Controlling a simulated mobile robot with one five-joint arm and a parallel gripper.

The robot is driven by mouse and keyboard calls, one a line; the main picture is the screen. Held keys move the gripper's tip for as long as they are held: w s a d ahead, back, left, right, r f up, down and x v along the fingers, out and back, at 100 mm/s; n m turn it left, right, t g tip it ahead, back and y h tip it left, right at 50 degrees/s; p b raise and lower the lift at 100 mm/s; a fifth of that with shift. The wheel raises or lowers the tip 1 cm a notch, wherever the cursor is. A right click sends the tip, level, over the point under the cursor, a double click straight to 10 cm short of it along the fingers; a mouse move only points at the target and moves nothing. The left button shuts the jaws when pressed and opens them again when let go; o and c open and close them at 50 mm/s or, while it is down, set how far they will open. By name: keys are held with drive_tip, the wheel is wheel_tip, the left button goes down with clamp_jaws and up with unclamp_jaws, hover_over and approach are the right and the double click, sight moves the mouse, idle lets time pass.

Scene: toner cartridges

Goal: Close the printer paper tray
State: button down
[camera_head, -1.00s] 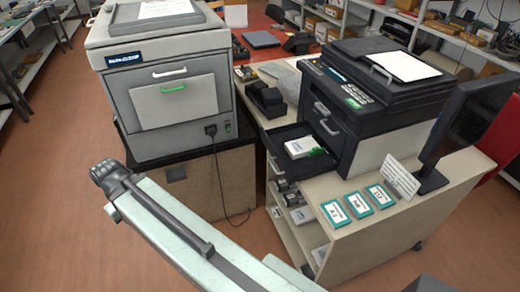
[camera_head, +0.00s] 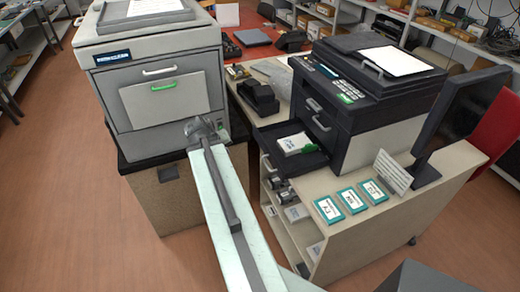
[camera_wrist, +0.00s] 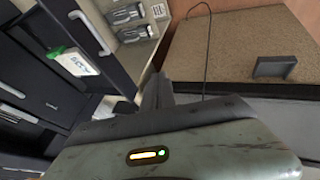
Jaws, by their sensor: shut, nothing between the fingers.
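The black printer (camera_head: 375,85) stands on the light cabinet with its paper tray (camera_head: 265,135) pulled out at the front left. A white cartridge box with a green part (camera_head: 297,144) lies in the tray; it also shows in the wrist view (camera_wrist: 70,62). My gripper (camera_wrist: 157,92) is shut and empty, seen end-on in the wrist view. In the head view my arm's end is in front of the grey printer, left of the tray and apart from it; the fingers are hidden there.
The large grey printer (camera_head: 155,75) stands on a box-like stand (camera_head: 165,200) at the left. A black tape dispenser (camera_head: 260,95) sits behind the tray. Several teal cartridge boxes, including one at the left (camera_head: 328,210), and a monitor (camera_head: 465,105) are on the cabinet top. Open floor lies at the left.

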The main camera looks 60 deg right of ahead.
drive_tip(key=s+d+r+m+h, duration=0.1)
drive_tip(key=s+d, duration=0.4)
drive_tip(key=d, duration=0.1)
drive_tip(key=b, duration=0.8)
approach(263, 150)
drive_tip(key=x, duration=0.5)
drive_tip(key=shift+w+f, duration=0.1)
drive_tip(key=shift+w, duration=0.15)
